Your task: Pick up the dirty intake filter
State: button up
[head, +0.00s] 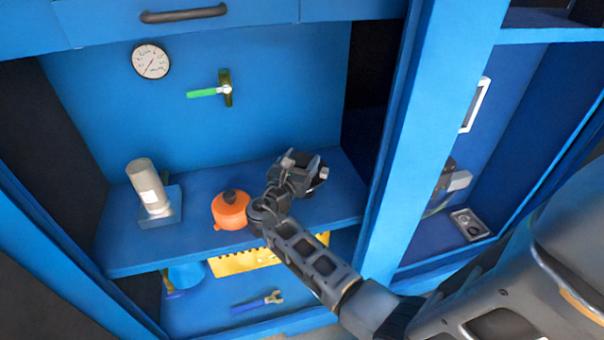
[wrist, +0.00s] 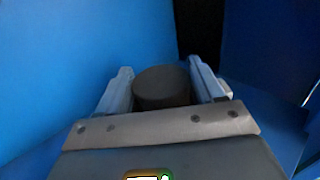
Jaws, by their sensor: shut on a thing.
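A dark, round-topped cylinder, which looks like the dirty intake filter (wrist: 162,86), sits between my two finger plates in the wrist view. My gripper (head: 303,164) is shut on it, with one finger on each side. In the head view my gripper is over the right part of the blue shelf (head: 225,258), and the filter is mostly hidden by the gripper. I cannot tell whether the filter touches the shelf.
An orange rounded container (head: 230,211) stands just left of my gripper. A grey labelled cylinder (head: 149,188) stands on a blue-grey base at the shelf's left. A gauge (head: 151,61) and green-handled valve (head: 208,92) are on the back wall. A blue post (head: 413,130) is on the right.

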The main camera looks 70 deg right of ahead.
jog(key=c, duration=0.8)
jog(key=shift+r, duration=0.1)
